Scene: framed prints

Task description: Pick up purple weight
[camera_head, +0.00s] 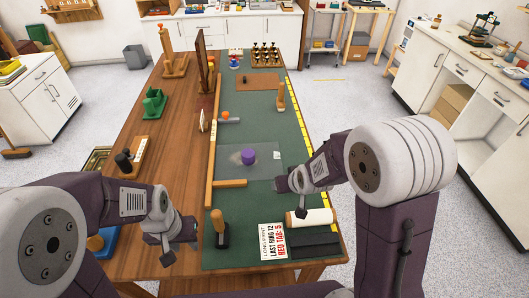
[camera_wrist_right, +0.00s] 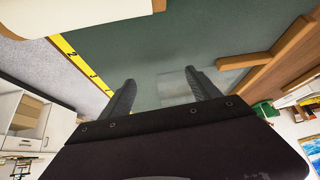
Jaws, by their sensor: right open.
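The purple weight (camera_head: 248,157) stands on a clear sheet (camera_head: 264,172) over the green mat, near the middle of the table. My right gripper (camera_head: 284,184) is to the right of the weight and nearer to me, apart from it. In the right wrist view its two fingers (camera_wrist_right: 163,92) are spread with nothing held between them. The weight does not show in that view. My left gripper (camera_head: 180,243) is low over the wooden table at the near left, well away from the weight. Its finger opening is not clear.
A wooden strip (camera_head: 212,155) runs left of the sheet, with a short wooden bar (camera_head: 230,184) in front. A yellow ruler (camera_head: 301,128) lines the mat's right edge.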

